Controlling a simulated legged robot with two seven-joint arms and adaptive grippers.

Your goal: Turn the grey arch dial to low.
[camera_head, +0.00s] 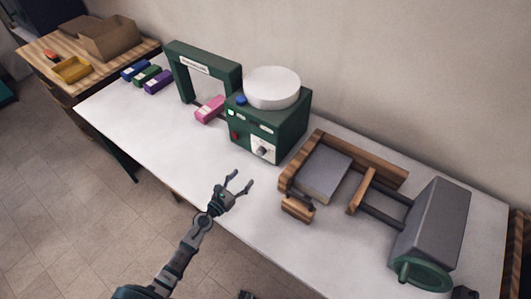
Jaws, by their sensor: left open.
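A grey dial (262,151) sits on a pale plate low on the front of a dark green machine box (285,125). The dial's markings are too small to read. A dark green arch (203,57) with a white label stands behind and left of the box. My left gripper (239,182) is open and empty. In the picture it is just below and left of the dial, apart from it, near the white table's front edge. My right gripper is not clearly seen.
A white drum (272,87) tops the box. A pink block (210,109) lies at the arch. A wooden frame press (360,189) with a grey block and green wheel (420,274) fills the right. The white table (120,105) is bare at front left.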

